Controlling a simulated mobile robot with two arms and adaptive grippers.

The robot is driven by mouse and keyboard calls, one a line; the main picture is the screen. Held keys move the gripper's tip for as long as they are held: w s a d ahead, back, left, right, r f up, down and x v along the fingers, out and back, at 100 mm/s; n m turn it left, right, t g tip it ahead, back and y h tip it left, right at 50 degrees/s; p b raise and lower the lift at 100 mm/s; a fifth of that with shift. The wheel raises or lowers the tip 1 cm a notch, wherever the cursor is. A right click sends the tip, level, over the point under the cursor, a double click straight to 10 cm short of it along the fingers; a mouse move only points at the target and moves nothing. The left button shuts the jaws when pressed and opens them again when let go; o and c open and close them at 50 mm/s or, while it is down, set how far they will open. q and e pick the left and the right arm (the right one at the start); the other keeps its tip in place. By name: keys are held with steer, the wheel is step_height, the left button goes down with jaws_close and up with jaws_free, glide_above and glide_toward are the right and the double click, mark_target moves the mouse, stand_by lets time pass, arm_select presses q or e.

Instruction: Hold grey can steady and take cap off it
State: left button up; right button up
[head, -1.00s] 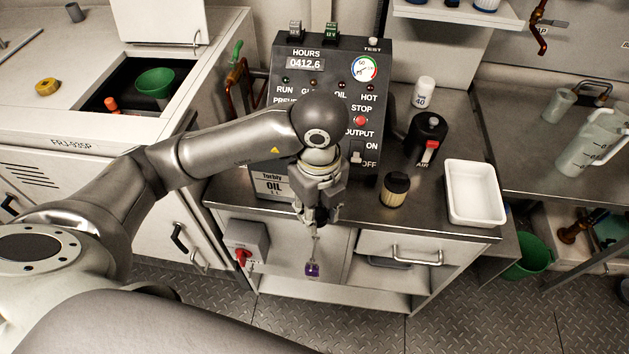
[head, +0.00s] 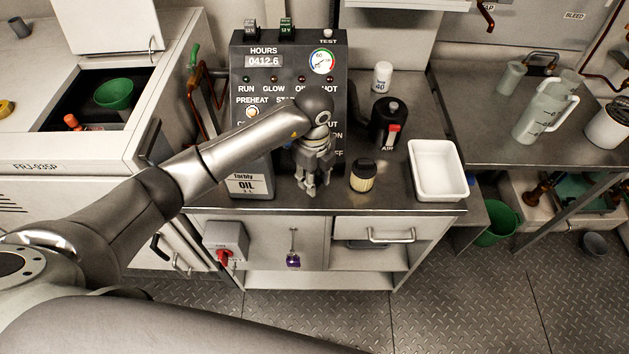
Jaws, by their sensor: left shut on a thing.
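The grey oil can (head: 246,184) stands upright on the cabinet top, in front of the left side of the control box. My left forearm crosses in front of its top, so I cannot see its cap or neck. My left gripper (head: 312,190) is to the right of the can, apart from it, pointing down low over the cabinet top. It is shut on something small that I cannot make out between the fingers. My right gripper is not in view.
The control box (head: 254,85) stands behind the gripper. An amber-and-black cylinder (head: 363,178) is close on its right, then a black canister (head: 384,132) and a white tray (head: 438,193). A purple-tagged key (head: 293,260) hangs on the cabinet front below.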

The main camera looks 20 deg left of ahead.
arm_select(q)
steer(key=shift+w+f, duration=0.35)
steer(key=shift+f, duration=0.1)
step_height(320, 180, down, 3)
steer(key=shift+p, duration=0.4)
steer(key=shift+f, duration=0.1)
steer(key=shift+f, duration=0.1)
steer(key=o, duration=1.1)
